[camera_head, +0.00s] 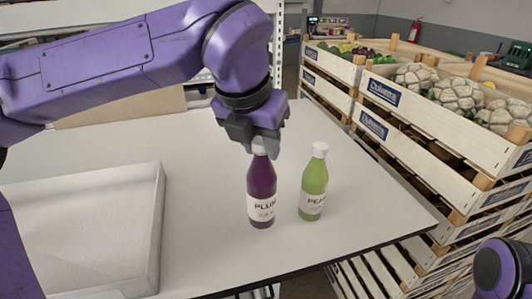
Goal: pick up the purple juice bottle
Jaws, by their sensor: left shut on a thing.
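The purple juice bottle (262,188), labelled PLUM, is upright at the middle of the white table. My left gripper (263,147) comes down from above and is shut on the bottle's top. The gripper hides most of the cap and neck. Whether the bottle's base touches the table is hard to tell. My right gripper is not in view.
A green bottle (314,183) with a white cap stands close on the right. A white tray (158,215) lies on the table (205,215) at left. Wooden crates (420,123) of produce stand beyond the table's right edge.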

